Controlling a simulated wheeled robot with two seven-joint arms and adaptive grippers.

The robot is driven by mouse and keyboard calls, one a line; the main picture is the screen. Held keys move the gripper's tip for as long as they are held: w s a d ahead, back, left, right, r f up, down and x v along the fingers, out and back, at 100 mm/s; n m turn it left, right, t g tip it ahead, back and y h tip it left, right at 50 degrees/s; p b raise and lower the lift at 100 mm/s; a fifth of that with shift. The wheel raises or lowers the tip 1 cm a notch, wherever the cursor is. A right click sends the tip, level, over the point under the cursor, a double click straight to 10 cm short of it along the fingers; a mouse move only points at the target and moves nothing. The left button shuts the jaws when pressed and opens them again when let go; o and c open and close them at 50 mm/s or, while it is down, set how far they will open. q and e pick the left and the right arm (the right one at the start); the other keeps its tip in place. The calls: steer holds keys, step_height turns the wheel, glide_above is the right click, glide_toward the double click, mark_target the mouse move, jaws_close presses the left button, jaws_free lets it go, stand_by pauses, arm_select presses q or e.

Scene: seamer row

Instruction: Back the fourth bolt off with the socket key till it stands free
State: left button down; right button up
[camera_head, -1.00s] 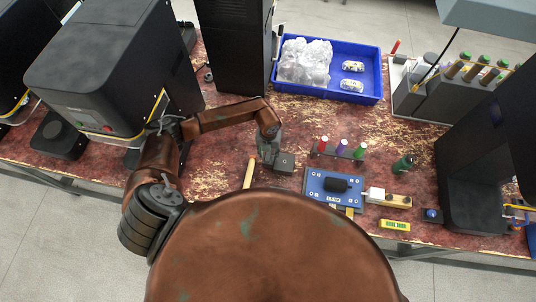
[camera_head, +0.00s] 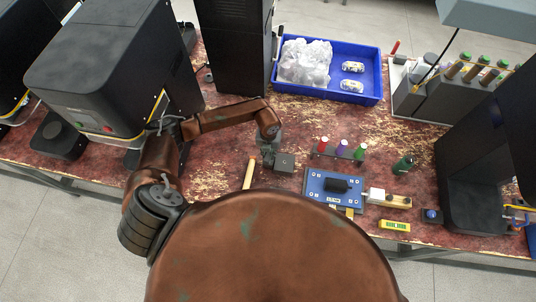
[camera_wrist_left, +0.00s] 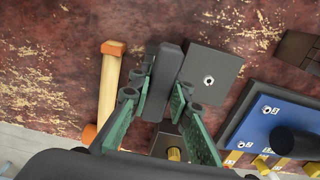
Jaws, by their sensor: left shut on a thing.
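My left gripper (camera_head: 268,158) is at the table's front middle, left of the blue plate. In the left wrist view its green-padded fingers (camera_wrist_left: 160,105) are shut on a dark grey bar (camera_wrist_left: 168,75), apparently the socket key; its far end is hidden. A grey block (camera_head: 284,163) with a small bright round fitting on its face lies just beside the bar (camera_wrist_left: 212,68); I cannot tell whether they touch. The blue plate (camera_head: 316,186) carries a black part (camera_head: 338,186) and bright bolts near its edges (camera_wrist_left: 266,110). I cannot tell which bolt is the fourth. My right gripper is not in view.
A wooden handle (camera_head: 249,174) lies left of the gripper. A rack of red, purple and green-topped pieces (camera_head: 341,150) stands behind the plate. A blue tray (camera_head: 367,98) stands at the back.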

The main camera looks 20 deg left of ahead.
arm_select(q)
step_height(320, 180, up, 11)
steer(key=shift+f, duration=0.1)
step_height(320, 180, up, 6)
steer(key=p, duration=0.3)
stand_by(0.6)
